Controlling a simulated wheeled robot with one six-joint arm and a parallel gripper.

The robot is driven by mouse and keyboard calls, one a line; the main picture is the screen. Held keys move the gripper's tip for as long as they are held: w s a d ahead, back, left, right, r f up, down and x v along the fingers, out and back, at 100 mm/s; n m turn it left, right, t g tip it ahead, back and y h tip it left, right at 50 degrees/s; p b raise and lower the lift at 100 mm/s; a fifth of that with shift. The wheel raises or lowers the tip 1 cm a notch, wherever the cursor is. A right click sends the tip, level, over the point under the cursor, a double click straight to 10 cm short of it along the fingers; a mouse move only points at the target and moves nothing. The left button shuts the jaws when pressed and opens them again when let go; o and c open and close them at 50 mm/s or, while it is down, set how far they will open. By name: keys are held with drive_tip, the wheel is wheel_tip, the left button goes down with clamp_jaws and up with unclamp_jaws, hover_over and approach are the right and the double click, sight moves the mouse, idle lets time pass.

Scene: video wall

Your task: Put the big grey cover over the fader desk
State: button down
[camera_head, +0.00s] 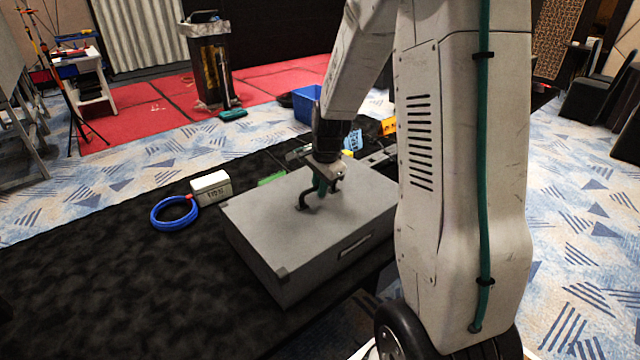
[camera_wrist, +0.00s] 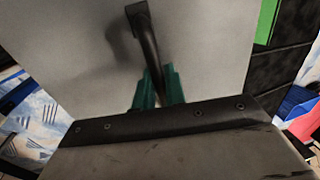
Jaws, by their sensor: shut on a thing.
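The big grey cover (camera_head: 285,225) is a box-shaped lid on the black-clothed table in the head view, with a dark handle (camera_head: 305,200) on its flat top. My gripper (camera_head: 325,186) is at the handle, its teal fingers shut on it. In the wrist view the black handle (camera_wrist: 146,40) runs down between the teal fingers of my gripper (camera_wrist: 154,88), above the pale top of the cover (camera_wrist: 80,55). The fader desk cannot be made out for certain; dark equipment shows behind the cover. I cannot tell whether the cover rests on anything.
A blue cable coil (camera_head: 174,212) and a white labelled box (camera_head: 211,187) lie left of the cover on the black table (camera_head: 100,275). A green item (camera_head: 271,178) lies behind it. A blue crate (camera_head: 307,104) and a bin (camera_head: 212,65) stand beyond. The table's left part is clear.

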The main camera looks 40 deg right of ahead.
drive_tip(key=c, duration=1.4)
unclamp_jaws()
drive_tip(key=shift+o, duration=0.2)
wheel_tip(320, 180, up, 8)
drive_tip(key=s, duration=0.1)
drive_tip(key=shift+s+f, duration=0.15)
drive_tip(key=shift+s, duration=0.15)
